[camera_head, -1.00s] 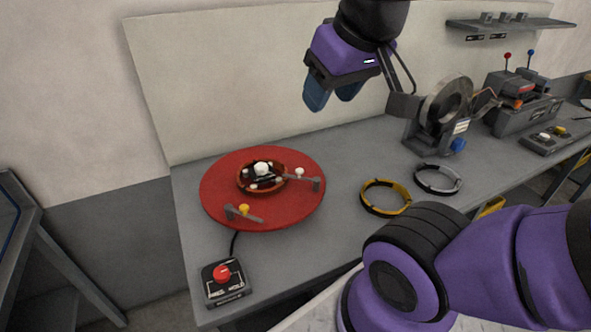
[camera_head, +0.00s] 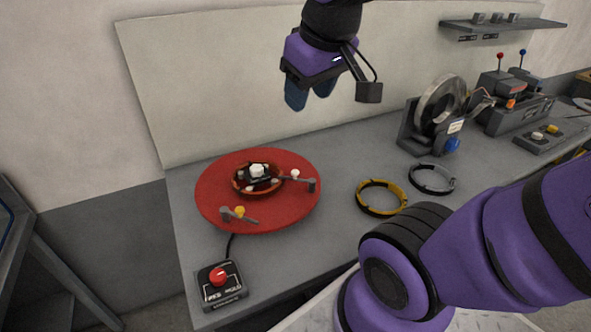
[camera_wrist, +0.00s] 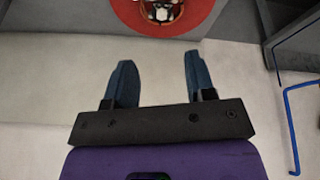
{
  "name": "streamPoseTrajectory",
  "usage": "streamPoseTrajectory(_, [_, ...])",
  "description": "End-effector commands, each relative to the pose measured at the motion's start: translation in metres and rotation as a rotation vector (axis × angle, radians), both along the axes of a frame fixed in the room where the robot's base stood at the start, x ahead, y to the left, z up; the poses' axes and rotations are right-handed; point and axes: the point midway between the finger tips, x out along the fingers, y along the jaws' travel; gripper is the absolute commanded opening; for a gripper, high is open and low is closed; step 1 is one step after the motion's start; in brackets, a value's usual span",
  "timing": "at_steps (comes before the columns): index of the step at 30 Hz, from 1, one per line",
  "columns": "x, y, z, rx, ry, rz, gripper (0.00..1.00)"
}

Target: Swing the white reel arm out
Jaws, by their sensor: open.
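The red turntable (camera_head: 215,195) lies on the grey bench, with its hub in the middle. The reel arm with the white knob (camera_head: 295,174) is on the turntable's right side, a grey bar ending in a post near the rim. A second arm with a yellow knob (camera_head: 239,211) is at the front of the turntable. My gripper (camera_head: 309,100) is open and empty, in the air above and behind the turntable, well clear of it. In the wrist view, the two blue fingers (camera_wrist: 160,80) stand apart, and part of the turntable (camera_wrist: 196,14) shows at the top.
A red push button box (camera_head: 220,282) stands at the bench's front left. A coil machine (camera_head: 437,110) and lever box (camera_head: 519,105) stand at the back right, below a shelf (camera_head: 505,24).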

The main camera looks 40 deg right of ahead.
Motion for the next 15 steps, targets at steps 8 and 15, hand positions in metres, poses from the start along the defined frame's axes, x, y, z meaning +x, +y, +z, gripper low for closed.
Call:
streamPoseTrajectory(8, [0.055, -0.020, -0.033, -0.073, 0.122, 0.106, 0.50])
streamPoseTrajectory(15, [0.097, -0.041, -0.072, -0.100, 0.218, 0.213, 0.50])
